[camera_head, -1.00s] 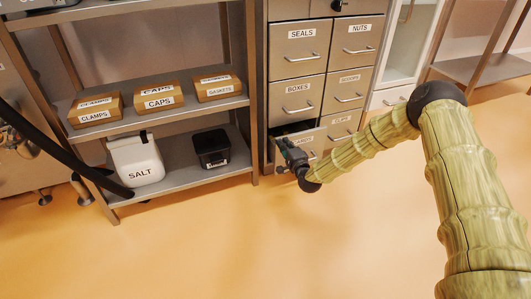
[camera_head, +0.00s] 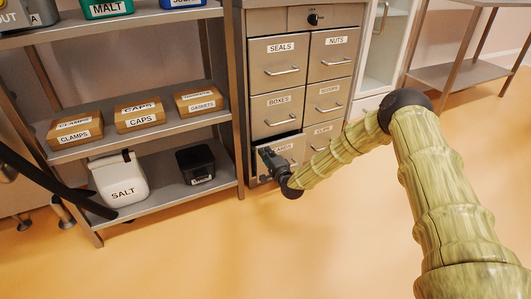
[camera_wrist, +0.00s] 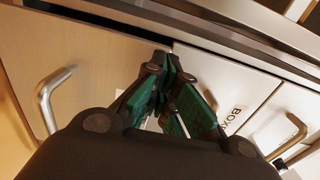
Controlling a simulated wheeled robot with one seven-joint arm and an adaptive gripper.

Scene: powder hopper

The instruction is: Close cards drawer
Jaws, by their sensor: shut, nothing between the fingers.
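The cards drawer (camera_head: 294,153) is at the lower left of the grey drawer cabinet, below the boxes drawer (camera_head: 276,107). A dark gap shows along its top edge, so it stands slightly open. My gripper (camera_head: 266,154) is in front of its left part, and hides some of its front and label. In the wrist view my gripper (camera_wrist: 168,70) has its fingers together with nothing held, close to the drawer fronts. I cannot tell whether the fingertips touch. The boxes label (camera_wrist: 235,115) shows to their right, and a bar handle (camera_wrist: 50,95) to their left.
A metal shelf rack (camera_head: 165,205) stands close on the left, with a salt container (camera_head: 120,182), a black bin (camera_head: 195,165) and several labelled boxes. The orange floor (camera_head: 230,255) in front is clear. A steel table (camera_head: 455,72) stands at the back right.

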